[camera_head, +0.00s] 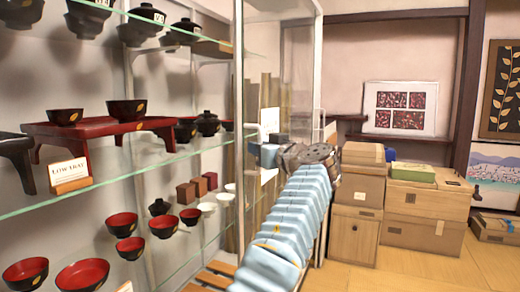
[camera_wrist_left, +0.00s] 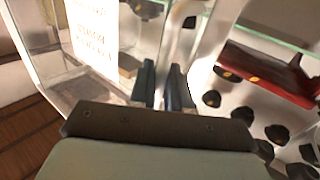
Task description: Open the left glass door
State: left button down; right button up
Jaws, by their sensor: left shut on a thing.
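The glass door (camera_head: 290,60) is a clear pane in a pale frame to the right of the lit shelves in the head view. It appears to stand at an angle to the cabinet front. My left gripper (camera_head: 262,156) is at the frame edge, at mid height. In the left wrist view, the two dark fingers of my left gripper (camera_wrist_left: 162,90) are close together around a narrow upright part, which looks like the door's handle or edge. The exact contact is partly hidden by the fingers. My right gripper is not in view.
The cabinet's glass shelves (camera_head: 110,173) hold bowls, a red tray table (camera_head: 90,127) and a small sign (camera_head: 70,175). Cardboard boxes (camera_head: 425,210) are stacked to the right of my arm. Bare tatami floor (camera_head: 400,270) lies in front of the boxes.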

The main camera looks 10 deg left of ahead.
pick_arm(q)
jog(key=shift+d, duration=0.1)
jog(key=c, duration=1.3)
grip_release()
jog(key=shift+s+d+f, duration=0.1)
jog(key=shift+s, duration=0.1)
jog(key=b+v, duration=0.4)
jog(key=v, duration=0.9)
jog(key=shift+s+d, duration=0.1)
jog(key=shift+d, duration=0.05)
